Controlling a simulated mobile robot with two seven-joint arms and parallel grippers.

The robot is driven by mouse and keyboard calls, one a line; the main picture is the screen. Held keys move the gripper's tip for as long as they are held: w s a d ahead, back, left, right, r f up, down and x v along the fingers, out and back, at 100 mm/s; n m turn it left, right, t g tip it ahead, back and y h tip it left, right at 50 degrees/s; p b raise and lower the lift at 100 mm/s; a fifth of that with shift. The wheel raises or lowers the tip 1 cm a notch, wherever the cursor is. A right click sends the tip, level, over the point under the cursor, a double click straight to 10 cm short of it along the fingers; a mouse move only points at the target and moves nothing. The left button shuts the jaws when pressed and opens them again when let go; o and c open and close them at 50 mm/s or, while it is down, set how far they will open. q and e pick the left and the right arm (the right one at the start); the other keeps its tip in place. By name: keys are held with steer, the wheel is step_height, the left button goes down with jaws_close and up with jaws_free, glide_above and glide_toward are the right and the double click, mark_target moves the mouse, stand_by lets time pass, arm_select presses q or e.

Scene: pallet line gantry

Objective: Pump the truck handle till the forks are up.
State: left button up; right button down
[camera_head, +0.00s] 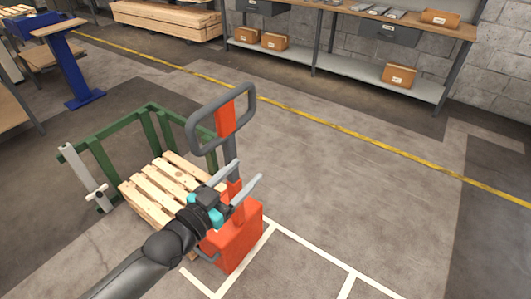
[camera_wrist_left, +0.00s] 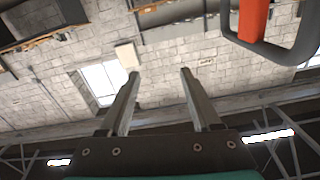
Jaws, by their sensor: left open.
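The truck handle (camera_head: 226,118) is a dark grey loop with an orange centre, standing raised above the orange truck body (camera_head: 238,240). In the left wrist view, part of the handle (camera_wrist_left: 254,18) shows at the upper right, outside my fingers. My left gripper (camera_head: 248,168) is open and empty, below the handle loop in the head view, in front of the truck's upright. The wrist view shows only empty space between its fingertips (camera_wrist_left: 160,73). The forks are hidden, so their height cannot be told. A wooden pallet (camera_head: 160,182) lies behind the truck body. My right gripper is not in view.
A green frame (camera_head: 97,158) with a pale post stands around the pallet's far side. A shelf rack (camera_head: 350,82) with cardboard boxes is along the back wall. The floor right of the truck is open, with white and yellow lines. A blue stand (camera_head: 82,80) is far left.

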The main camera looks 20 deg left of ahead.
arm_select(q)
steer(key=b+x, duration=0.1)
steer(key=x, duration=0.8)
steer(key=shift+c, duration=0.2)
jaws_close()
stand_by(1.2)
steer(key=shift+o, duration=0.2)
jaws_free()
steer(key=p+v, duration=0.2)
steer(key=v, duration=1.3)
steer(key=shift+s, duration=0.1)
steer(key=shift+c, duration=0.2)
